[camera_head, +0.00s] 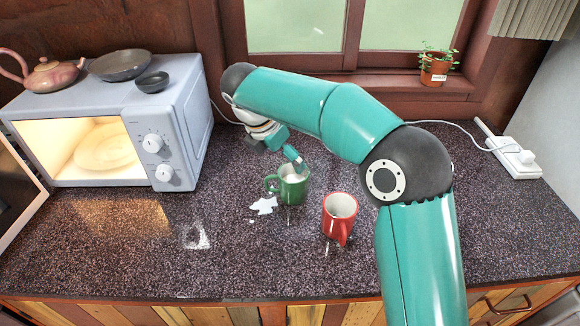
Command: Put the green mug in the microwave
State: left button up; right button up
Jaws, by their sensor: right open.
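The green mug (293,191) stands upright on the dark speckled counter, its handle pointing left and its inside pale. My right gripper (282,152) is open just above and behind the mug; one finger reaches down close to its rim, and I cannot tell whether it touches. The grey-white microwave (178,125) stands at the left with its inside lit and a round plate (103,147) in it. Its door (18,190) is swung open at the left edge. My left gripper is not in view.
A red mug (340,213) stands just right of and in front of the green mug. White shards (264,206) lie left of the green mug. A pink teapot (46,75) and dark pans (120,64) sit on the microwave. The counter before the microwave is mostly clear.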

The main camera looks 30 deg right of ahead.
jog(key=s+d+r+m+h+b, duration=0.1)
jog(key=d+r+m+h+b, duration=0.15)
jog(key=m, duration=1.15)
jog(key=s+d+r+m+h+b, duration=0.1)
jog(key=d+r+m+h+b, duration=0.2)
jog(key=m, duration=1.1)
jog(key=a+f+m+t+h+b, duration=0.3)
jog(key=a+f+m+b, duration=0.85)
jog(key=b, duration=1.05)
jog(key=n+b, duration=0.3)
jog(key=n, duration=0.1)
send_near(303, 172)
jog(key=shift+w+d+f, duration=0.25)
jog(key=shift+d+f, duration=0.25)
jog(key=shift+d, duration=0.05)
jog(key=shift+w+d+f, duration=0.3)
jog(key=shift+d+f, duration=0.15)
jog(key=shift+d, duration=0.15)
jog(key=shift+r+b+x, duration=0.15)
jog(key=shift+b+x, duration=0.05)
jog(key=shift+x, duration=1.35)
jog(key=shift+r+b+x, duration=0.2)
jog(key=shift+x, duration=1.35)
jog(key=shift+s+d, duration=0.1)
jog(key=shift+s, duration=0.05)
jog(key=c, duration=1.6)
